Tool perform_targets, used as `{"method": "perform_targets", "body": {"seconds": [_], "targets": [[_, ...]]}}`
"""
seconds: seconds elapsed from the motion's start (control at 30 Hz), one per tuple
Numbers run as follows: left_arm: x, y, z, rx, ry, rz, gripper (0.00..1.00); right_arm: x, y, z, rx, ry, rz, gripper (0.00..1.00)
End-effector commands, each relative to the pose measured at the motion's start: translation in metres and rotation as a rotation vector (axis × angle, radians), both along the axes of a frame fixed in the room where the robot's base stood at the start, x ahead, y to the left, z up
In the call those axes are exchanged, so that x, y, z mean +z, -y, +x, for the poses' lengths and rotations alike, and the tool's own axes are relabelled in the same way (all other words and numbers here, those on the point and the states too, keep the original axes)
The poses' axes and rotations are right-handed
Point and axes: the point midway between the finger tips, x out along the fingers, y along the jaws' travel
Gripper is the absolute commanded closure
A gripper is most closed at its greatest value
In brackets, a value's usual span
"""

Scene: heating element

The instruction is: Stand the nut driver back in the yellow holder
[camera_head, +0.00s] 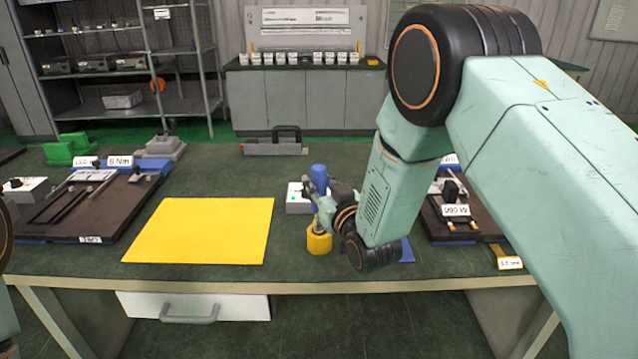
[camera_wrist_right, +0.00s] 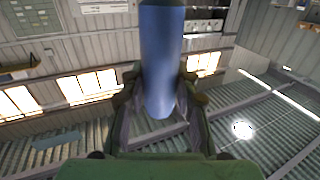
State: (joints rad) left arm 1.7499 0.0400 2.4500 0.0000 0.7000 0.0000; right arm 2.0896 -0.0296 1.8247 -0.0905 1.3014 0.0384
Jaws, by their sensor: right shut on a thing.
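The nut driver (camera_head: 319,180) has a blue handle and stands about upright in the head view. My right gripper (camera_head: 322,197) is shut on it, coming from the right. The blue handle (camera_wrist_right: 158,60) also shows between the fingers in the right wrist view. The yellow holder (camera_head: 319,241) stands on the bench directly below the driver. The driver's lower end is at the holder's top, and I cannot tell how deep it sits inside. My left gripper is not in view; only a dark piece of my left arm shows at the left edge.
A yellow mat (camera_head: 200,232) lies left of the holder. A white box (camera_head: 298,198) stands just behind the driver. Dark fixture boards lie at left (camera_head: 85,205) and right (camera_head: 462,215). A grey toolbox (camera_head: 275,147) stands at the back. The bench's front edge is close to the holder.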

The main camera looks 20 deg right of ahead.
Motion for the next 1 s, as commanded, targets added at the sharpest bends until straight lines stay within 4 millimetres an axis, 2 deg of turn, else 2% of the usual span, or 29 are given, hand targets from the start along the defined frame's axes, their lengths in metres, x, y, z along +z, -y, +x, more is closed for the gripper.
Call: {"method": "perform_targets", "body": {"seconds": [1.0], "targets": [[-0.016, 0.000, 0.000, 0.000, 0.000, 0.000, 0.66, -0.020, 0.000, 0.001, 0.000, 0.005, 0.001, 1.00]]}}
